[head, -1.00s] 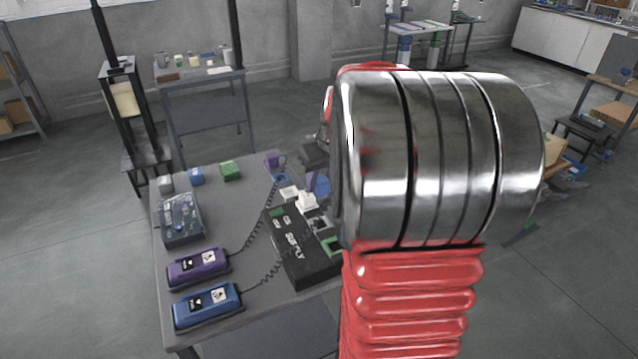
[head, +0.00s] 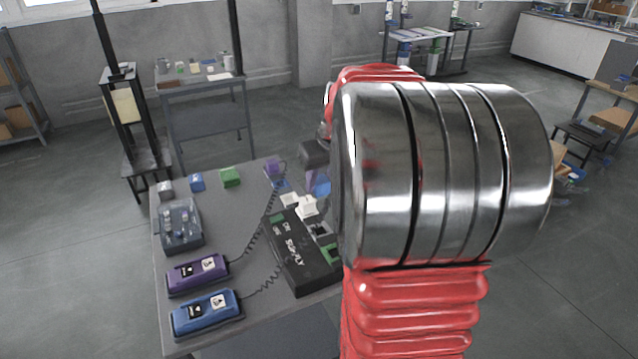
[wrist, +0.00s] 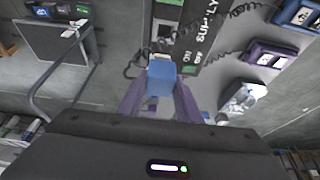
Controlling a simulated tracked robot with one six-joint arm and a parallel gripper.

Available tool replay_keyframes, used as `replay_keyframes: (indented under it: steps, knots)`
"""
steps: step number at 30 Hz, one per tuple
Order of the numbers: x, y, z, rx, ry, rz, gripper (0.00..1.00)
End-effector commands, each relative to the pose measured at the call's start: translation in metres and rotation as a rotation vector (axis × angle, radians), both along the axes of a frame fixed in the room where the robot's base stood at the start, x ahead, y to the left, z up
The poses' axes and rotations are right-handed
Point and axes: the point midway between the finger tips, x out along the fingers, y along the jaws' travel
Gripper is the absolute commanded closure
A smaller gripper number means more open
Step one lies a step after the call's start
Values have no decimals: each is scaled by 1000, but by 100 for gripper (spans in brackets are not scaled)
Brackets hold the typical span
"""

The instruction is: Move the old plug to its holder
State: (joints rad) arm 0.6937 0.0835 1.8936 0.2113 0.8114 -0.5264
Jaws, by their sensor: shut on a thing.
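My gripper (wrist: 160,95) is shut on a blue block-shaped plug (wrist: 162,70), held between its two purplish fingers in the wrist view. In the head view my arm hides most of the gripper; a bluish part of the fingers and plug (head: 318,184) shows above the supply box. The black supply box (head: 298,256) lies on the table, with white blocks (head: 305,207) at its far end and green parts on it. A purple plug piece (head: 274,167) stands near the table's far edge, by a coiled cord. Which piece is the old plug's holder I cannot tell.
Grey (head: 165,190), blue (head: 197,182) and green (head: 230,177) blocks stand at the table's far left. A purple handset (head: 198,274) and a blue handset (head: 206,313) with coiled cords lie at the front left, near a clear-topped box (head: 180,226). Mid-table is mostly clear.

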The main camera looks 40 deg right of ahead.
Motion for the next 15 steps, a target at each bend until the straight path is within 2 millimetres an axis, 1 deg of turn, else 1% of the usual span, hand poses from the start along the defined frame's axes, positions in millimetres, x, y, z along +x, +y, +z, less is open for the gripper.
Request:
replay_keyframes:
  steps: [15]
  knots:
    - [0,0,11,0,0,0,89]
